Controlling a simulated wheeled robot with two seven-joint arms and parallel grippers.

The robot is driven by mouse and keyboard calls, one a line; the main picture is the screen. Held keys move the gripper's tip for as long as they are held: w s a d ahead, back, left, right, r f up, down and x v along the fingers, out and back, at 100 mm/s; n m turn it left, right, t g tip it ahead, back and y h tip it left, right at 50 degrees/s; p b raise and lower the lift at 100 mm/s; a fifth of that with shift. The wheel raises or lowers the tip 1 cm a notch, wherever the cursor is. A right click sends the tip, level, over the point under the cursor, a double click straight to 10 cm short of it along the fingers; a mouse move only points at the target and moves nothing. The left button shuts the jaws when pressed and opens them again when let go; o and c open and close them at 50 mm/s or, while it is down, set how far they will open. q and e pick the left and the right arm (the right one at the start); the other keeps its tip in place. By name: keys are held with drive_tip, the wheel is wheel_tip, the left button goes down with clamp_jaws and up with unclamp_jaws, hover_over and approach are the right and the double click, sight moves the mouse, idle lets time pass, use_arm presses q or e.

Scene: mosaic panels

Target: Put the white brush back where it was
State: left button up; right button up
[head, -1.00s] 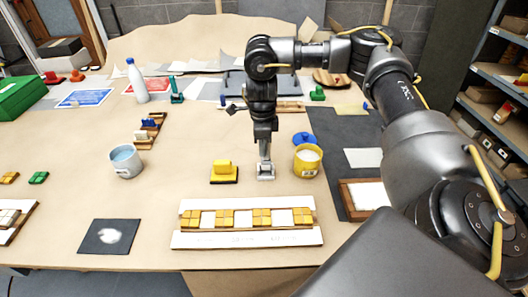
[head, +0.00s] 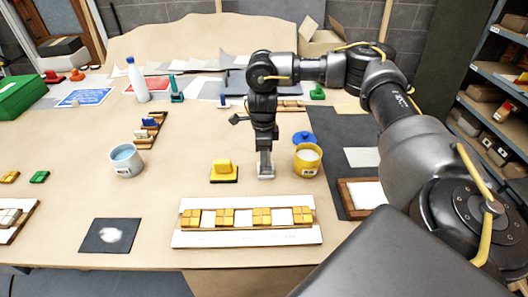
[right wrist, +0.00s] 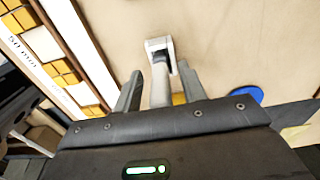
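The white brush (head: 265,177) stands on the table between a yellow block-like brush on a dark base (head: 224,171) and a yellow pot (head: 307,163). In the right wrist view its white end (right wrist: 158,46) lies beyond the fingertips, and its pale grey shaft runs back between them. My right gripper (head: 265,163) points down over the brush and hides much of it. In the right wrist view my right gripper (right wrist: 160,73) has its fingers apart on either side of the shaft, with a gap showing at each side. My left gripper is not in view.
A mosaic panel (head: 246,238) with yellow and white tiles lies in front of the gripper. A blue lid (head: 304,137) lies behind the yellow pot. A grey-white pot (head: 126,160) stands left. A dark square with a white patch (head: 110,236) lies front left. The table left of centre has bare room.

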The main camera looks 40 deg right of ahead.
wheel_tip(320, 180, up, 12)
drive_tip(key=shift+r, duration=0.1)
idle(0.5)
drive_tip(key=shift+w, duration=0.1)
idle(0.4)
